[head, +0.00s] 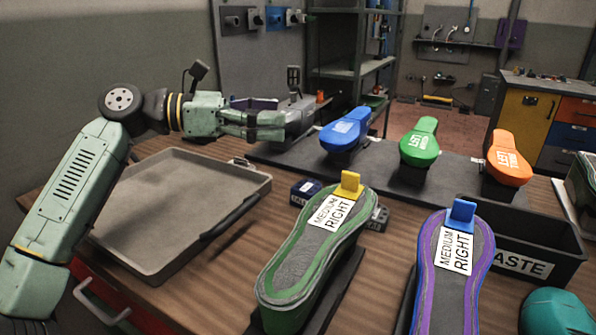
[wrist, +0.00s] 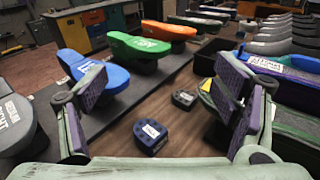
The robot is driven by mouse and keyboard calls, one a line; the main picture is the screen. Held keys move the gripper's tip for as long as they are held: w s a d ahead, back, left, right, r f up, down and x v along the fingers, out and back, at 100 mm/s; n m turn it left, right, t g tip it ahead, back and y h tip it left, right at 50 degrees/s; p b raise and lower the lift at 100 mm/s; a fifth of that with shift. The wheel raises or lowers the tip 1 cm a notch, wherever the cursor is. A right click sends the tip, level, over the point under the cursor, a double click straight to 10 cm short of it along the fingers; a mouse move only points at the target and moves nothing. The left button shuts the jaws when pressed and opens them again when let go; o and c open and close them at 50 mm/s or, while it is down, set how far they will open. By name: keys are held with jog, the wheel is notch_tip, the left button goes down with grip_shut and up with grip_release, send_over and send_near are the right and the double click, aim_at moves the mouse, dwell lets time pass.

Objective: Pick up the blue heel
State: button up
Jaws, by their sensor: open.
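The blue heel (head: 305,192) is a small dark blue block with a white label. It lies on the wooden table, left of the yellow-tabbed insole, and shows at the lower middle of the wrist view (wrist: 150,136). My gripper (head: 276,126) is open and empty, up and to the left of the heel in the head view. In the wrist view the two padded fingers (wrist: 160,85) stand wide apart, and the heel appears between them, below and apart from them.
A dark grey heel block (wrist: 185,98) lies close to the blue one. Blue (head: 345,128), green (head: 420,142) and orange (head: 507,160) lasts stand on a dark mat behind. Labelled insoles stand in front. An empty grey tray (head: 170,215) is left; a black waste bin (head: 540,245) is right.

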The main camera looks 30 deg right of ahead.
aim_at(308, 187)
jog(key=w+f+y, duration=0.1)
jog(key=f, duration=0.2)
jog(key=w+a+f+y, duration=0.1)
jog(key=f+y, duration=0.1)
jog(key=f, duration=0.2)
jog(key=w+f+y, duration=0.1)
jog(key=w+f, duration=0.1)
jog(key=f, duration=0.2)
jog(key=shift+a+f+m+t+y, duration=0.1)
jog(key=shift+a+m+t+y, duration=0.2)
jog(key=x, duration=0.4)
jog(key=shift+s+d+f, duration=0.15)
jog(key=shift+d+f, duration=0.05)
jog(key=shift+d, duration=0.1)
jog(key=p+x, duration=0.2)
jog(key=x, duration=0.3)
jog(key=shift+d+f+p, duration=0.15)
jog(key=shift+d+p, duration=0.15)
jog(key=shift+d, duration=0.05)
jog(key=c, duration=1.4)
